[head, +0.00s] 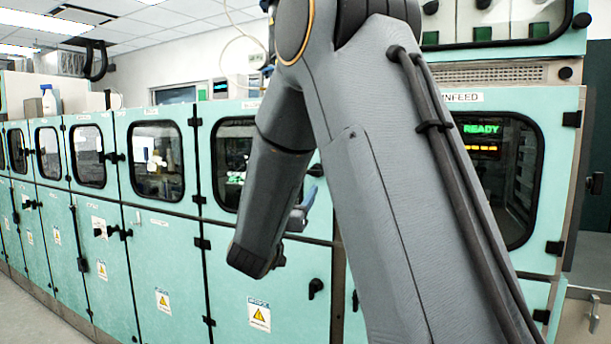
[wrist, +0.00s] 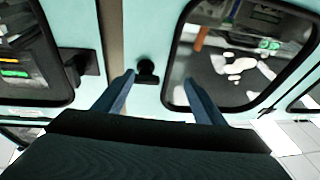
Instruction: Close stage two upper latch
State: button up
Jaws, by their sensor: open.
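The black upper latch (head: 317,170) sits at the right edge of a teal upper door (head: 222,212) with a dark window, partly behind my arm in the head view. In the wrist view the latch (wrist: 147,70) is a small dark knob on the teal panel, beside the window frame. My gripper (wrist: 160,80) is open and empty, with blue fingers. The latch appears between the fingertips, nearer the left one; I cannot tell whether they touch. In the head view my arm hides much of the gripper (head: 304,208). The stage labels are too small to read.
A lower black latch (head: 315,288) is on the door below. The infeed door's window (head: 497,180) shows a green READY display at the right. Another black latch (wrist: 88,63) stands out left of a panel seam in the wrist view. Floor is free at the lower left.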

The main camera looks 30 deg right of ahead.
aim_at(311, 173)
jog(key=w+d+r+h+p, duration=0.1)
jog(key=d, duration=0.1)
jog(key=w+d+r+m+h, duration=0.1)
jog(key=d+r, duration=0.1)
jog(key=w+d+r+g+p, duration=0.1)
jog(key=d+r, duration=0.1)
jog(key=shift+d+m+h+p, duration=0.3)
jog(key=shift+h+p, duration=0.05)
jog(key=shift+h, duration=0.05)
